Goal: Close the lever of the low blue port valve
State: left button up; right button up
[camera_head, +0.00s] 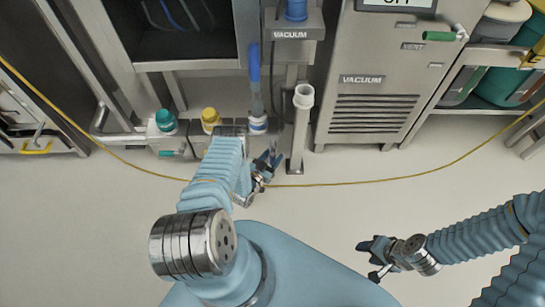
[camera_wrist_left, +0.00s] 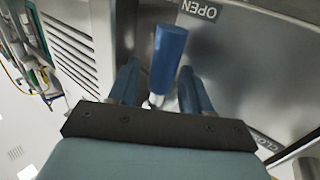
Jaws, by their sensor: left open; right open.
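In the left wrist view a blue lever handle (camera_wrist_left: 169,55) stands between the two fingers of my left gripper (camera_wrist_left: 158,75), with a pale metal stem at its base. The fingers are apart on either side of it; I cannot tell whether either touches it. In the head view my left gripper (camera_head: 273,162) is low in front of the cabinets, and I cannot make out the lever there. My right gripper (camera_head: 372,247) is open and empty over the floor.
A grey vacuum cabinet (camera_head: 375,75) with a green handle (camera_head: 440,36) stands at the back right. A teal knob (camera_head: 165,121) and a yellow knob (camera_head: 210,118) are left of my left gripper. A metal post (camera_head: 299,140) is close to its right. A yellow cable (camera_head: 400,177) crosses the floor.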

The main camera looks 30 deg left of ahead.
pick_arm(q)
grip_shut()
dwell(0.4)
